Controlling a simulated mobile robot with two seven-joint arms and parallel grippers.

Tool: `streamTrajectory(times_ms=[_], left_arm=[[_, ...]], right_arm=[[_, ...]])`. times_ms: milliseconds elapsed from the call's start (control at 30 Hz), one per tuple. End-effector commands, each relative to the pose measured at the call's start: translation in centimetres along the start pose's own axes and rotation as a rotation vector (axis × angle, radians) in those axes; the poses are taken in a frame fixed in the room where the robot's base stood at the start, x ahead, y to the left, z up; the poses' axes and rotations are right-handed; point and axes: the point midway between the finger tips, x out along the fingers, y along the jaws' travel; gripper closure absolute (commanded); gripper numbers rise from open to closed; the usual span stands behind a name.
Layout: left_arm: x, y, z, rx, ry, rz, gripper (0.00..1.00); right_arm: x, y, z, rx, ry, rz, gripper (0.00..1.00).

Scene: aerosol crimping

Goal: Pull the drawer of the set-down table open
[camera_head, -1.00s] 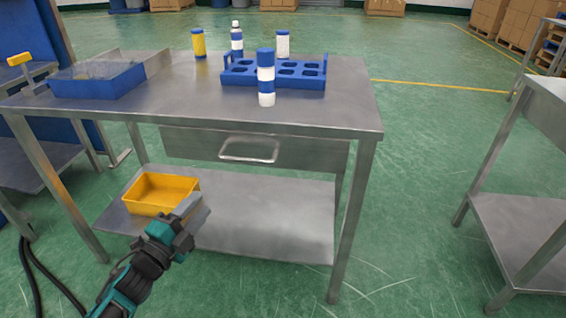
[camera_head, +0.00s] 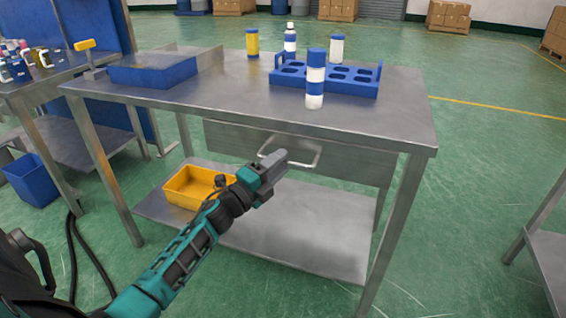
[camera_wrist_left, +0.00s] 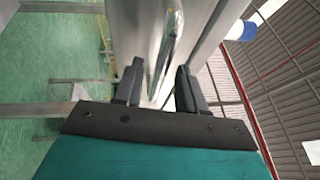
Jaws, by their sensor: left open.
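The steel set-down table (camera_head: 395,133) stands in front of me. Its drawer (camera_head: 350,163) sits under the top and looks shut. The drawer's bar handle (camera_head: 312,153) is in the middle of the drawer front. My left gripper (camera_head: 280,160) is at the left part of the handle and hides some of it. In the left wrist view the fingers of my left gripper (camera_wrist_left: 158,90) are apart, with the metal handle (camera_wrist_left: 168,55) ahead of and between them. I cannot tell whether the fingers touch it. My right gripper is not in view.
On the table top are a blue rack (camera_head: 325,86), a blue and white can (camera_head: 315,85), several other bottles and a blue tray (camera_head: 152,73). A yellow bin (camera_head: 186,188) is on the lower shelf. Another table (camera_head: 550,250) stands at right.

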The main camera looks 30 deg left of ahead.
Motion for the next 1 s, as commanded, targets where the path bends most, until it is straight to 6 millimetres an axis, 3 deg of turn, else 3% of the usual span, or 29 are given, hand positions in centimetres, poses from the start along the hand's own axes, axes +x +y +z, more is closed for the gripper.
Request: streamTrajectory(times_ms=[200,500,933,1000], left_arm=[[1.6,0.0,0.0,0.001,0.001,0.000,0.60],[1.8,0.0,0.0,0.001,0.001,0.001,0.60],[1.8,0.0,0.0,0.000,0.001,0.000,1.00],[1.8,0.0,0.0,0.000,0.001,0.000,1.00]], right_arm=[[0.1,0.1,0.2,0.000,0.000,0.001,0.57],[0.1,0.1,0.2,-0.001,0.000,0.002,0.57],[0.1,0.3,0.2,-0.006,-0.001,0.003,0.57],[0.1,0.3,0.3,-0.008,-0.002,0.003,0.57]])
